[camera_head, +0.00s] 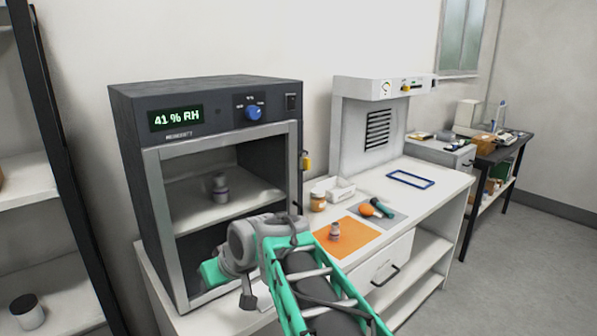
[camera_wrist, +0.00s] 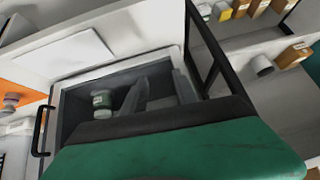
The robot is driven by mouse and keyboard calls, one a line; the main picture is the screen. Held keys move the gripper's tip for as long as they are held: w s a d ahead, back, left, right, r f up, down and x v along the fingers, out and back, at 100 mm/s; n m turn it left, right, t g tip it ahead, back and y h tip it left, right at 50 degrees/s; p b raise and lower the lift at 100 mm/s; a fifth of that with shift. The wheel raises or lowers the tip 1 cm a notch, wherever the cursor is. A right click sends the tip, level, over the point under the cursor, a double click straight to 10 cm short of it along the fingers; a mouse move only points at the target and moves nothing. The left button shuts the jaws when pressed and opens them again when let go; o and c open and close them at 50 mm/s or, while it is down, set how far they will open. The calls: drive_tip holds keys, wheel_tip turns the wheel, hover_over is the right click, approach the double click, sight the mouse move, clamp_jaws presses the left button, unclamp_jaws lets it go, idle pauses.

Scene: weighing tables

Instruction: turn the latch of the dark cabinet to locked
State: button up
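The dark cabinet (camera_head: 210,92) stands on the white bench with a lit display reading 41 % RH. Its pale-framed front (camera_head: 296,165) looks closed, and a bottle (camera_head: 220,188) stands on the shelf inside. My arm crosses in front of the cabinet's lower right, and my gripper's fingertips are hidden in the head view. In the wrist view my gripper (camera_wrist: 160,88) shows two grey fingers with a gap between them, nothing held, away from the latch.
On the bench are an orange mat (camera_head: 352,252), an amber jar (camera_head: 318,199) and a blue frame (camera_head: 410,179). A dark shelf rack (camera_head: 62,150) is at left.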

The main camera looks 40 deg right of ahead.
drive_tip(key=w+d+r+t, duration=0.1)
drive_tip(key=w+d+r, duration=0.1)
drive_tip(key=d, duration=0.3)
drive_tip(key=w+d+r+t+b, duration=0.1)
drive_tip(key=w+d+r+t, duration=0.1)
drive_tip(key=d, duration=0.4)
drive_tip(key=w+d+r+t, duration=0.1)
drive_tip(key=w+d+r, duration=0.2)
drive_tip(key=d, duration=0.3)
drive_tip(key=shift+w+r+t+b, duration=0.15)
drive_tip(key=shift+w+t+b, duration=0.25)
drive_tip(key=shift+w, duration=0.2)
drive_tip(key=d+r, duration=0.1)
drive_tip(key=d, duration=0.1)
drive_tip(key=d+r+t, duration=0.1)
drive_tip(key=d, duration=0.1)
drive_tip(key=d+r+t, duration=0.1)
drive_tip(key=d, duration=0.2)
drive_tip(key=shift+s+r+b, duration=0.2)
drive_tip(key=shift+s+b, duration=0.15)
drive_tip(key=t, duration=0.3)
approach(310, 163)
drive_tip(key=shift+h, duration=0.4)
drive_tip(key=w, duration=0.8)
drive_tip(key=shift+w+a+f+p, duration=0.15)
drive_tip(key=shift+w+a+p, duration=0.15)
drive_tip(key=shift+a+p, duration=0.1)
drive_tip(key=shift+c, duration=0.4)
clamp_jaws()
